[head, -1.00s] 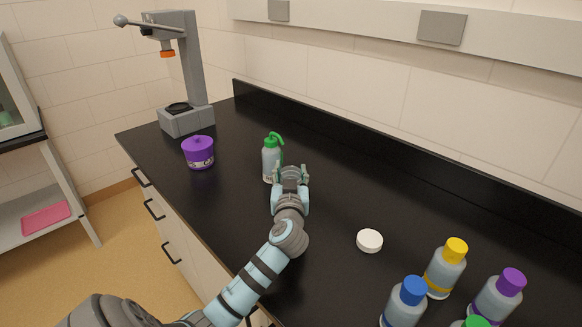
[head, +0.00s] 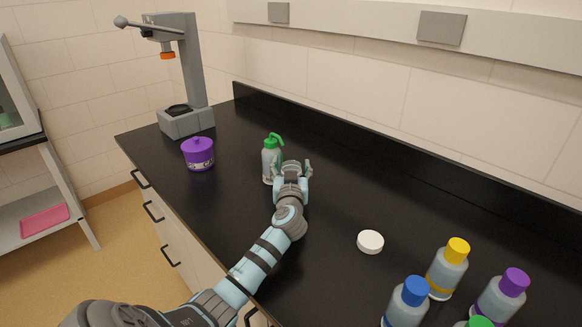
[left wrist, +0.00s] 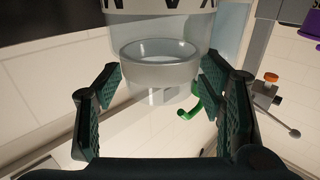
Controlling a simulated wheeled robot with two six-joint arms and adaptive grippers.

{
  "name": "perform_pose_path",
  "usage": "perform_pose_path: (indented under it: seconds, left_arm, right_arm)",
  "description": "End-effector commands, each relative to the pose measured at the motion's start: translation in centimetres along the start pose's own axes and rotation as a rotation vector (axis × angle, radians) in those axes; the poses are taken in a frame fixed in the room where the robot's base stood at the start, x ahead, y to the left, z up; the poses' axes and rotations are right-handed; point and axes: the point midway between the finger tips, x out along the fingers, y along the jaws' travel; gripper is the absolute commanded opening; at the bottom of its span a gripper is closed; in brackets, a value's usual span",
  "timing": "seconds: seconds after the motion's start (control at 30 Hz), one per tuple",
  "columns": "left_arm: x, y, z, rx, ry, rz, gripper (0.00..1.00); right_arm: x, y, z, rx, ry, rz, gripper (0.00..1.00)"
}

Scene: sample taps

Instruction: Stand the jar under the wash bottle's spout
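The wash bottle (head: 268,162) is pale, with a green top and a bent green spout, and stands upright on the black bench. My left gripper (head: 294,167) is just right of it. In the left wrist view, which is upside down, the clear open jar (left wrist: 160,38) with a lettered label is between the spread fingers. The fingers look open around it, with no clear contact. The green spout (left wrist: 190,106) shows just past the jar's mouth; I cannot tell whether it is directly over it. In the head view the gripper mostly hides the jar. My right gripper is out of view.
A white round lid (head: 370,241) lies on the bench. Bottles with yellow (head: 446,268), blue (head: 407,304) and purple (head: 501,298) caps stand at the lower right. A purple pot (head: 198,154) and a grey stand (head: 190,75) are at the left. The bench middle is clear.

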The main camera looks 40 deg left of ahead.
Motion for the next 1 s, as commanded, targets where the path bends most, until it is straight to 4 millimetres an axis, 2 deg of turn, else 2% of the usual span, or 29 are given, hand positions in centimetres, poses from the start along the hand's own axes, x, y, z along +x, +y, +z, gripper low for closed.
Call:
perform_pose_path:
  seconds: [0.3,0.37,0.47,0.8,1.0]
  left_arm:
    - [0.0,0.0,-0.4,0.000,0.000,0.000,0.63]
    - [-0.5,0.1,-0.3,0.000,0.001,0.002,0.63]
    - [-2.1,0.1,-0.3,0.000,0.000,0.003,0.63]
    - [-9.8,0.0,-0.2,-0.002,-0.001,0.001,0.63]
    - [-11.9,0.0,-0.2,-0.001,0.000,0.000,0.63]
  right_arm:
    - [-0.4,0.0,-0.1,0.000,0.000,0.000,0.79]
    - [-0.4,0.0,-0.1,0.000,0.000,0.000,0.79]
    - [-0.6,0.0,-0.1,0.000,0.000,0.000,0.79]
    - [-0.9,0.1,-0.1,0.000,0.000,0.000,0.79]
    - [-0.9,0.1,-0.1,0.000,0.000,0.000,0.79]
